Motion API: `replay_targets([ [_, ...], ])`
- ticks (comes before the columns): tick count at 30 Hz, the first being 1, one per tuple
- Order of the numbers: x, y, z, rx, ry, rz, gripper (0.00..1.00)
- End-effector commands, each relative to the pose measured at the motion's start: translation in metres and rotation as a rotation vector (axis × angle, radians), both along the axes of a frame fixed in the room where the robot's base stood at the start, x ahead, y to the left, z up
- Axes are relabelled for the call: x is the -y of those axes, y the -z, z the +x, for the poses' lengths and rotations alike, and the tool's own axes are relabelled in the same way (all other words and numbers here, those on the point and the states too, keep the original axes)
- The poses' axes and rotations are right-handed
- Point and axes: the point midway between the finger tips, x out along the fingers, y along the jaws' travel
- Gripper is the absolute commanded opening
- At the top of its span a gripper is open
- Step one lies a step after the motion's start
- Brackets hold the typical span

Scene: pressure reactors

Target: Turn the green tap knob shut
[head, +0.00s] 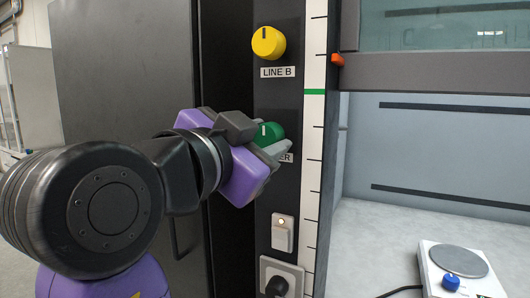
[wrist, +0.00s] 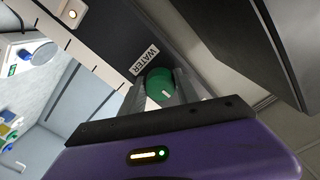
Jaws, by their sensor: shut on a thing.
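The green tap knob (head: 269,133) sits on the dark vertical panel, above a label partly hidden by my gripper. In the wrist view the knob (wrist: 160,86) shows a short white mark on its face, and the label beside it reads WATER. My gripper (head: 272,137) reaches the knob from the left, with its grey fingers on either side of it. In the wrist view my gripper (wrist: 162,92) is shut on the knob, one finger on each side.
A yellow knob (head: 268,43) labelled LINE B is above on the same panel. A light switch (head: 283,233) and a socket with a plug (head: 281,277) are below. A scale strip (head: 313,150) runs beside them. A hotplate (head: 459,272) stands on the bench at right.

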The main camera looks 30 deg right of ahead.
Motion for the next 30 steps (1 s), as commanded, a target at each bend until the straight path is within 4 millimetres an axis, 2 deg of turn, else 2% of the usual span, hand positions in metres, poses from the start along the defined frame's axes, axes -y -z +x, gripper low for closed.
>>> replay_targets([
  [19,-0.0005,0.0001,-0.0003,0.038,-0.001,0.029,0.0],
  [20,-0.0005,0.0001,-0.0003,0.038,-0.001,0.029,0.43],
  [22,-0.0004,0.0001,-0.0003,0.038,-0.001,0.029,0.57],
  [30,-0.0002,0.0001,-0.0001,0.038,-0.001,0.028,0.59],
])
